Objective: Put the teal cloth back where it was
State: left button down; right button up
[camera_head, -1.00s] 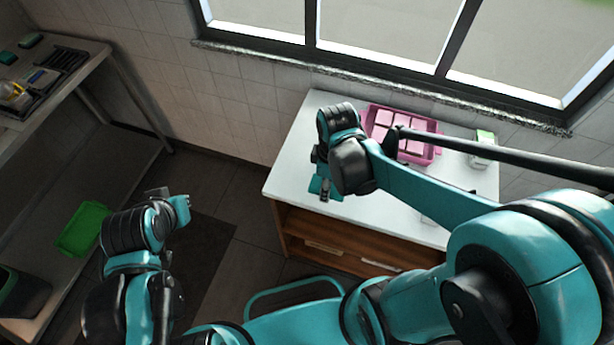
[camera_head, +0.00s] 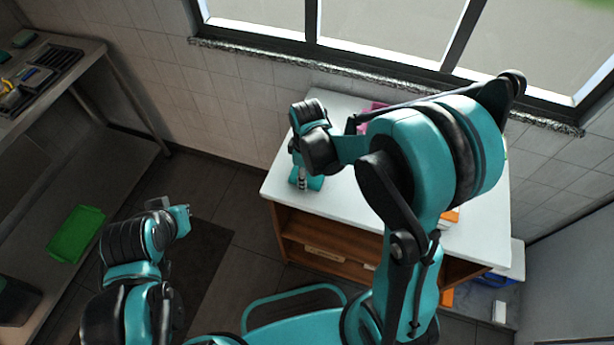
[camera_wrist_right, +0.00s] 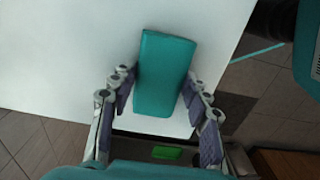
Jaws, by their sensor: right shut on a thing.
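The teal cloth (camera_wrist_right: 165,70) is a folded, oblong block between the two fingers of my right gripper (camera_wrist_right: 157,95) in the right wrist view. The gripper is shut on it. In the head view, the cloth (camera_head: 315,183) shows small at the front left corner of the white counter (camera_head: 355,213), under my right gripper (camera_head: 303,182). Whether it touches the counter top is hard to tell. My left gripper (camera_head: 183,219) is over the floor at the left, away from the cloth, and its jaws are too small to read.
A pink tray (camera_head: 372,108) at the back of the counter is mostly hidden by my right arm. A metal shelf unit (camera_head: 95,72) at the left holds a dark tray (camera_head: 50,68), with a green tray (camera_head: 76,233) on its lower level. A window stands behind the counter.

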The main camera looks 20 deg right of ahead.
jog(key=shift+s+r, duration=0.1)
jog(key=shift+f, duration=0.2)
jog(key=o, duration=1.3)
jog(key=shift+r, duration=0.1)
